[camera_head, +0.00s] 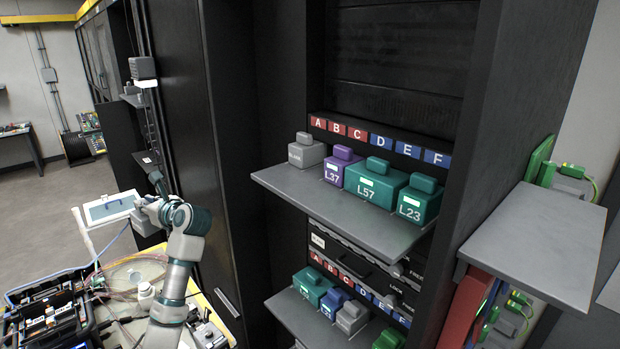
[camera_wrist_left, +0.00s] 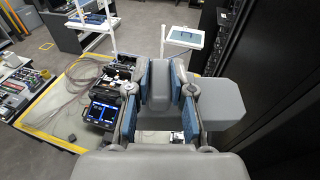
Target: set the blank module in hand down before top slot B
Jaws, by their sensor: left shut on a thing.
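My left gripper (camera_head: 148,206) is at the left of the head view, above the work table and well away from the shelves. In the left wrist view its blue pads (camera_wrist_left: 160,90) are shut on the handle of a grey blank module (camera_wrist_left: 212,104). The module's body shows mostly right of the pads; it is hard to make out in the head view. Red label B (camera_head: 336,128) is on the strip above the upper shelf (camera_head: 345,210). On that shelf stand a grey block (camera_head: 305,153), purple L37 (camera_head: 338,169), teal L57 (camera_head: 374,189) and teal L23 (camera_head: 416,205).
The upper shelf's front strip is bare. A lower shelf (camera_head: 310,318) carries more small modules. A grey ledge (camera_head: 540,240) juts out at right. The table holds a black splicer case (camera_head: 45,315) and loose cables. A white panel (camera_head: 108,208) stands near my left gripper.

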